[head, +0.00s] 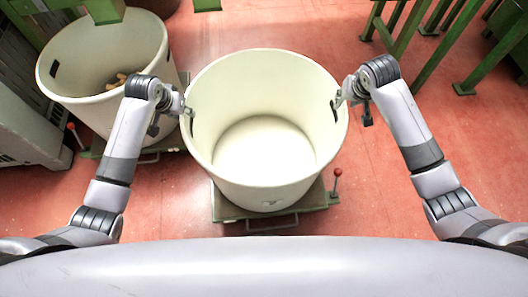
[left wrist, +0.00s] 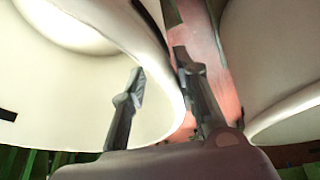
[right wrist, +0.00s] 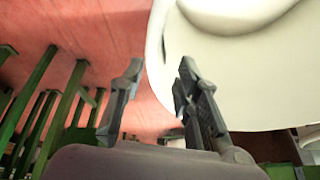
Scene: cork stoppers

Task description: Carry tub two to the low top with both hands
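A large, empty cream tub (head: 265,185) stands upright in the middle of the head view, on a low green platform (head: 230,214). No number shows on it; I take it as tub two. Dark handle slots show on both its sides. My left gripper (head: 186,108) is at its left rim, and my right gripper (head: 340,100) at its right rim. In the left wrist view, my left fingers (left wrist: 160,62) are apart, one on each side of the tub's wall. In the right wrist view, my right fingers (right wrist: 161,65) also stand apart around the wall. Which surface is the low top is unclear.
A second cream tub (head: 95,102) with a few corks (head: 118,80) stands close on the left, on another green platform. Red-knobbed levers (head: 337,173) rise beside the platforms. Green metal legs (head: 425,60) stand at the upper right.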

